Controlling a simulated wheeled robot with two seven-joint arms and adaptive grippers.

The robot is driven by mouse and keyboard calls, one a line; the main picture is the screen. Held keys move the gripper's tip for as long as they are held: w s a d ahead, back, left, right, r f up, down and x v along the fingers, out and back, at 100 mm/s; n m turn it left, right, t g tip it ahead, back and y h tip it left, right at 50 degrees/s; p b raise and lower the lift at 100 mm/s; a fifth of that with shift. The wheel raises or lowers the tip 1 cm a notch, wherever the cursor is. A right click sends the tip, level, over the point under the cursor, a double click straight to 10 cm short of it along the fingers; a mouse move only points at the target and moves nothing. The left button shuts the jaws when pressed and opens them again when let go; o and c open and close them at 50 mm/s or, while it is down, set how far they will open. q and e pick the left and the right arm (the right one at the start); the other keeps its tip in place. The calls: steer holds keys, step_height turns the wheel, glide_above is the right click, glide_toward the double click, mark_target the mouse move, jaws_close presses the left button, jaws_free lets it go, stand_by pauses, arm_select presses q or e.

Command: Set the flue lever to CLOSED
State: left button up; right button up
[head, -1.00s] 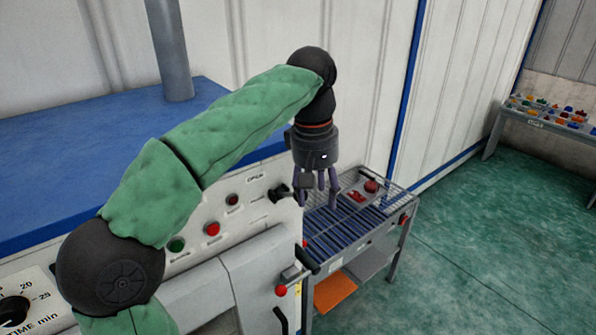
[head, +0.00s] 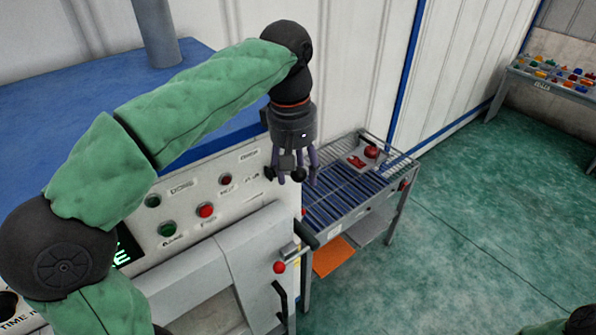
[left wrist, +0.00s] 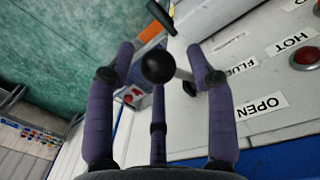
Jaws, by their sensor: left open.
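The flue lever has a round black knob (left wrist: 158,67) on a short metal rod that stands out from the white panel. In the left wrist view the knob lies between the spread purple fingers of my left gripper (left wrist: 160,80). Contact is not clear. In the head view my left gripper (head: 292,172) points down at the panel's right edge, open, with the lever knob (head: 298,174) partly hidden among its fingers. The OPEN label (left wrist: 262,106) and the FLUE label (left wrist: 242,66) are readable; a smaller label (left wrist: 228,43) is blurred. The lever's exact setting cannot be told. My right gripper is out of view.
A red button (head: 205,210) and a green button (head: 168,229) sit on the panel. A red-knobbed handle (head: 280,267) is below. A slatted cart (head: 345,190) stands close behind the gripper. Green floor (head: 460,230) is clear at right.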

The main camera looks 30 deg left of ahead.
arm_select(q)
steer(key=shift+s+d+f, duration=0.35)
steer(key=shift+s+f, duration=0.05)
steer(key=shift+f, duration=0.05)
steer(key=shift+w+a, duration=0.2)
steer(key=shift+w, duration=0.05)
steer(key=shift+s+d, duration=0.1)
steer(key=shift+s, duration=0.05)
jaws_close()
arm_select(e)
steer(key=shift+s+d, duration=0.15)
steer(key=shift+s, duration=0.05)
